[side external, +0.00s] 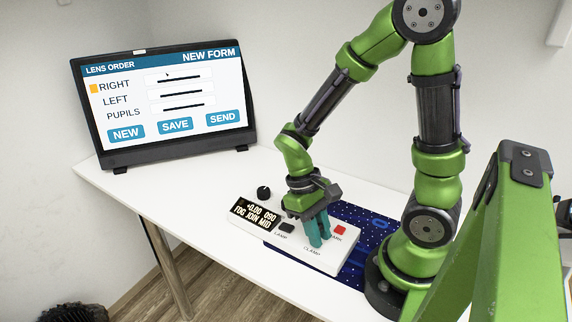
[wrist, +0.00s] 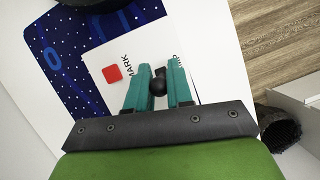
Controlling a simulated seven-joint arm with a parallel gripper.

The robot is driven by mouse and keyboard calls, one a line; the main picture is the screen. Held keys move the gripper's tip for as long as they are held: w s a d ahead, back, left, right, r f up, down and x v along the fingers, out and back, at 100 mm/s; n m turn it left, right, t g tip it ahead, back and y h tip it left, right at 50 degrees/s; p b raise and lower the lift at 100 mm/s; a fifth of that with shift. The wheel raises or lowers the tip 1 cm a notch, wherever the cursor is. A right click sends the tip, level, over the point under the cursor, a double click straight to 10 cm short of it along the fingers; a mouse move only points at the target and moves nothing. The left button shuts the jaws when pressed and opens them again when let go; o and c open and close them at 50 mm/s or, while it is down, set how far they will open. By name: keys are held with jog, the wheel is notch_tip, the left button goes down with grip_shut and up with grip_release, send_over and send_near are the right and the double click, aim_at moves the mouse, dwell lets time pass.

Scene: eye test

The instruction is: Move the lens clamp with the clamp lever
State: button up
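The white control box (side external: 340,262) has a red MARK button (side external: 339,230), a black LAMP button (side external: 286,227) and a CLAMP label at its front. My gripper (side external: 319,236) points down over the CLAMP end of the box. The fingers hide the lever in the side view. The red button (wrist: 112,74) lies left of the fingers in the wrist view. I cannot make out the lens clamp itself.
A dark blue dotted mat (side external: 350,280) lies under and beside the box. The box's display (side external: 257,211) reads "+0.00 090", with a black knob (side external: 263,192) behind it. A monitor (side external: 170,105) shows a lens order form. The white table (side external: 190,200) is clear between them.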

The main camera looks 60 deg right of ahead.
grip_shut()
jog(key=shift+s+t, duration=0.3)
jog(key=shift+t, duration=0.4)
jog(key=shift+o, duration=2.2)
grip_release()
jog(key=v, duration=1.7)
